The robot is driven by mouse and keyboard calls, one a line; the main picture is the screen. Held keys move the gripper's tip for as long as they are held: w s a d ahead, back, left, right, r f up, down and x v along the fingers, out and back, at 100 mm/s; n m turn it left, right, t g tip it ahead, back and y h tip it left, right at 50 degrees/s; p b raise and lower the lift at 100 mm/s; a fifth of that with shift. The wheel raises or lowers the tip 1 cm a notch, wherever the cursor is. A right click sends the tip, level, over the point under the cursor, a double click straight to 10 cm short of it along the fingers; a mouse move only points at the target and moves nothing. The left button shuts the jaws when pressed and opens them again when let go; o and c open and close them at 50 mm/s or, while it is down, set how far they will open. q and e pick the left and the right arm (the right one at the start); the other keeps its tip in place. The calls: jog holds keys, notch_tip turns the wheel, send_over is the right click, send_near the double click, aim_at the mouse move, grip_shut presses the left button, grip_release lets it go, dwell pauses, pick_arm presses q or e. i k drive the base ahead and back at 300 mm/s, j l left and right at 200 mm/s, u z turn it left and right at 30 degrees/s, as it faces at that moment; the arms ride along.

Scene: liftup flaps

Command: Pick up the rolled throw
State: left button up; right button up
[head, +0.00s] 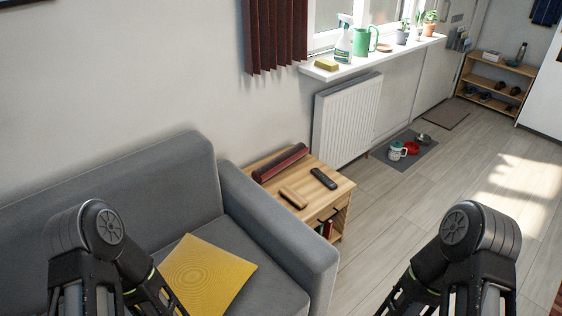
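A long dark red roll-like thing (280,163) lies along the back left edge of the wooden side table (342,186). It looks like the rolled throw, but it is small here and I cannot be sure of its material. Nothing holds it. My two arms come up from the bottom at the left and right, well apart from the table. Both grippers are below the frame, so their fingers do not show.
A black remote (324,179) and a brown case-like object (293,198) lie on the table. The grey sofa (275,230) with a yellow cushion (205,275) adjoins its left side. A white radiator (346,120) stands behind.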

aim_at(261, 174)
jog(key=l+z, duration=0.1)
jog(key=z, duration=0.15)
jog(key=i+l+z, duration=0.45)
jog(key=l, duration=0.5)
jog(key=i+l+z, duration=0.45)
jog(key=i+l, duration=0.25)
jog(key=i+l+u, duration=0.1)
jog(key=i, duration=0.35)
jog(key=i+l, duration=0.1)
jog(key=i, duration=0.35)
jog(key=i+l+u, duration=0.15)
jog(key=i, duration=0.25)
jog(key=i+j+u, duration=0.1)
jog(key=i+u, duration=0.7)
jog(key=i+l+u, duration=0.1)
jog(key=i+u, duration=0.3)
jog(key=i+l+u, duration=0.25)
jog(key=u, duration=0.15)
jog(key=i+l+u, duration=0.8)
jog(key=i+l, duration=0.1)
